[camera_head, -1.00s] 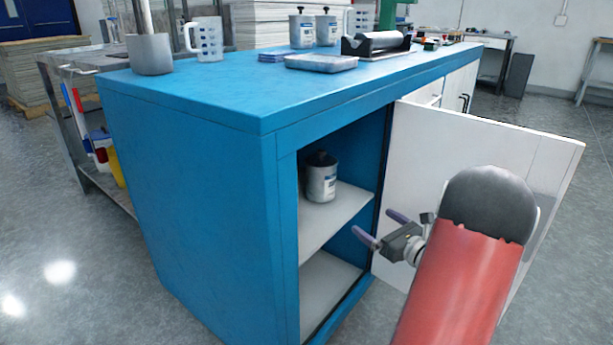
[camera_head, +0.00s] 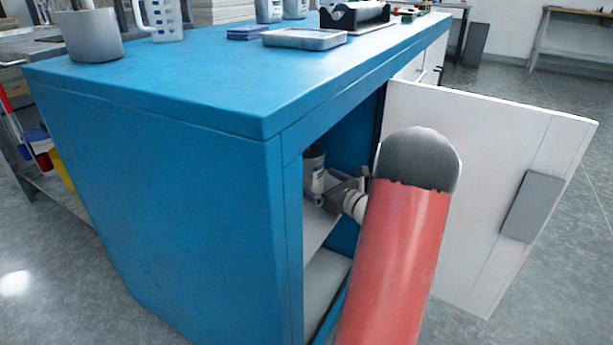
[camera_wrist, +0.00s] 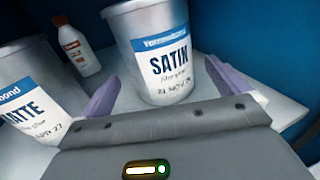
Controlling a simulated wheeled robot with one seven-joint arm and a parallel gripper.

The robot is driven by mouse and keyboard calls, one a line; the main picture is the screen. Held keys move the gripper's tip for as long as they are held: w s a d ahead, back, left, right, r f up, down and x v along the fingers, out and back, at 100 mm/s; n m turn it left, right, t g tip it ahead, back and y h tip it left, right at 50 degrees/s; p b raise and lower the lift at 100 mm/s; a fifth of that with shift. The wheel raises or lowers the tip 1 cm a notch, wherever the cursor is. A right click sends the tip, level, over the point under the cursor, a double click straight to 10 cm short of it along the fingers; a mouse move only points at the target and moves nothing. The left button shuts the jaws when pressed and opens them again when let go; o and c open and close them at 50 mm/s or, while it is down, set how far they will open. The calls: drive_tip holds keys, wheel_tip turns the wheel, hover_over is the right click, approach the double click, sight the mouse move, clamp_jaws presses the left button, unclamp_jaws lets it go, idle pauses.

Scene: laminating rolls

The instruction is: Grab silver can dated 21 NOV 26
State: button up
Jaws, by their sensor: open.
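In the wrist view a silver can labelled SATIN (camera_wrist: 160,55) stands upright between my gripper's two purple fingers. Its printed date reads like 21 NOV 26, but the last digits are small and blurred. My gripper (camera_wrist: 162,72) is open around the near side of this can; whether a finger touches it I cannot tell. A second silver can (camera_wrist: 40,88), with a label ending in ATTE and a date ending in NOV 27, stands to the left. In the head view my gripper (camera_head: 323,188) is inside the blue cabinet, by a partly hidden can (camera_head: 314,166).
A white bottle (camera_wrist: 77,50) with an orange label stands behind the MATTE can. The cans stand on the cabinet's pale shelf (camera_head: 316,226). The open white door (camera_head: 480,160) is to the right of my arm. The blue worktop (camera_head: 200,75) lies above.

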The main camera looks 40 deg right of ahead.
drive_tip(key=w, duration=0.5)
drive_tip(key=shift+w+a, duration=0.2)
drive_tip(key=shift+w, duration=0.2)
drive_tip(key=c, duration=1.9)
drive_tip(key=shift+r, duration=0.15)
drive_tip(key=shift+c, duration=0.6)
